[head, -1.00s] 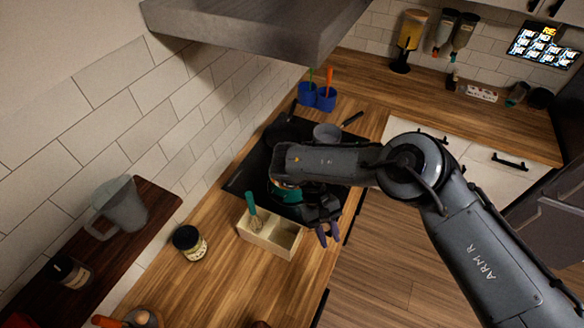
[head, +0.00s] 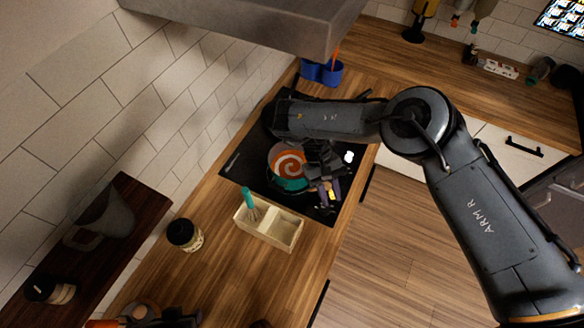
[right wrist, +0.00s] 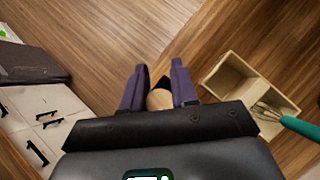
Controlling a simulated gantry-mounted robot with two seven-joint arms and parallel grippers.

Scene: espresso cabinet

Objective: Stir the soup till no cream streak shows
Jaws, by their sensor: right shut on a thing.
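The teal pot (head: 293,184) stands on the black hob, and its orange soup (head: 276,155) shows a clear pale cream spiral. My right gripper (head: 328,192) is over the hob at the pot's right side. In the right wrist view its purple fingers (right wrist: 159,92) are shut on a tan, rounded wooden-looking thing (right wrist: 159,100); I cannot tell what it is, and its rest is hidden. A whisk with a teal handle (head: 248,198) stands in the wooden box, apart from the gripper. A dark part at the bottom left edge may be my left gripper (head: 177,319); its fingers are not clear.
The two-compartment wooden box (head: 284,232) stands in front of the hob (head: 240,166). A dark-lidded jar (head: 185,235) is on the counter to its left. Blue utensil holders (head: 321,72) stand behind the hob. The grey hood (head: 240,22) overhangs from above.

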